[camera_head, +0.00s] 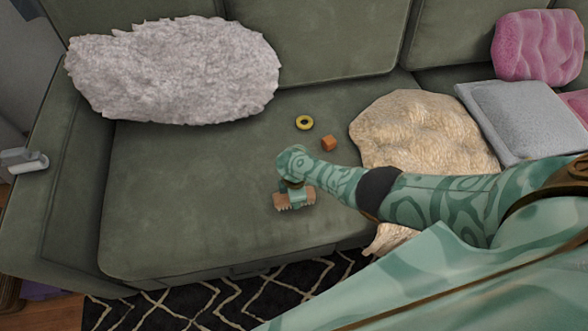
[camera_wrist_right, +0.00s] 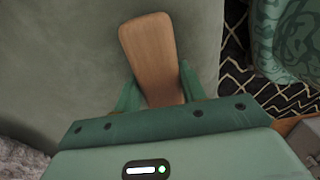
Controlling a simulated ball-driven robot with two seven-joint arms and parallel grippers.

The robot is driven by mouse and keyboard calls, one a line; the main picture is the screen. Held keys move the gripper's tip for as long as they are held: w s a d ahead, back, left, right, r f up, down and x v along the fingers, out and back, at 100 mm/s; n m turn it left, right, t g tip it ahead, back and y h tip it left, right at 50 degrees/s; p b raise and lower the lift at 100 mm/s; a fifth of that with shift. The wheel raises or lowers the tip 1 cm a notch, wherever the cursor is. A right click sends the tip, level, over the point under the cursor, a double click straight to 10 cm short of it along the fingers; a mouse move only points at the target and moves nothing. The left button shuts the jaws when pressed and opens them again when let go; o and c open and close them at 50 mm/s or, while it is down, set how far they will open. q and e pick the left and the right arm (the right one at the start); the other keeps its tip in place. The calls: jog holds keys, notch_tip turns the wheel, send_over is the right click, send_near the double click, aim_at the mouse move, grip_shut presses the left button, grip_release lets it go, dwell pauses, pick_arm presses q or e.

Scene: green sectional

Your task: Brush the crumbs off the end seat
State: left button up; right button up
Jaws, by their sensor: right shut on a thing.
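My right gripper (camera_head: 294,186) is low over the end seat (camera_head: 190,190), shut on a brown wooden brush (camera_head: 282,202). Bristles show along the brush's lower edge; I cannot tell whether they touch the seat. In the right wrist view, the brush's flat wooden body (camera_wrist_right: 149,45) sticks out between the green fingers (camera_wrist_right: 160,92). A yellow ring (camera_head: 304,122) and a small orange cube (camera_head: 329,143) lie on the seat beyond the gripper, apart from the brush. I make out no finer crumbs. My left gripper is not in view.
A fluffy grey cushion (camera_head: 175,70) leans on the backrest at left. A cream throw (camera_head: 415,130) lies right of the cube, beside grey (camera_head: 520,118) and pink (camera_head: 538,46) cushions. A grey object (camera_head: 24,161) sits on the left armrest. The seat's left part is clear.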

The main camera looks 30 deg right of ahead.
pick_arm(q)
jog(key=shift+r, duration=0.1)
pick_arm(e)
jog(key=shift+s, duration=0.1)
jog(key=s+p, duration=0.1)
jog(key=s+a+p, duration=0.1)
jog(key=s, duration=0.1)
jog(key=shift+s+r, duration=0.1)
jog(key=shift+s+a, duration=0.1)
jog(key=shift+s, duration=0.25)
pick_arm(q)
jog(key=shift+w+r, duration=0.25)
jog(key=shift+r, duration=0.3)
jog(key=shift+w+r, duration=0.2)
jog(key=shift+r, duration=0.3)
pick_arm(e)
jog(key=shift+s+f, duration=0.15)
jog(key=shift+f, duration=0.05)
pick_arm(q)
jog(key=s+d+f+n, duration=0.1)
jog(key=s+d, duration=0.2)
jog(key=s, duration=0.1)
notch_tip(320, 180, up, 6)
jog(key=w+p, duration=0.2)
jog(key=p, duration=0.5)
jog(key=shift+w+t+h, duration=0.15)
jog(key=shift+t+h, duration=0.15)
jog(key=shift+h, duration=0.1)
pick_arm(e)
notch_tip(320, 180, up, 8)
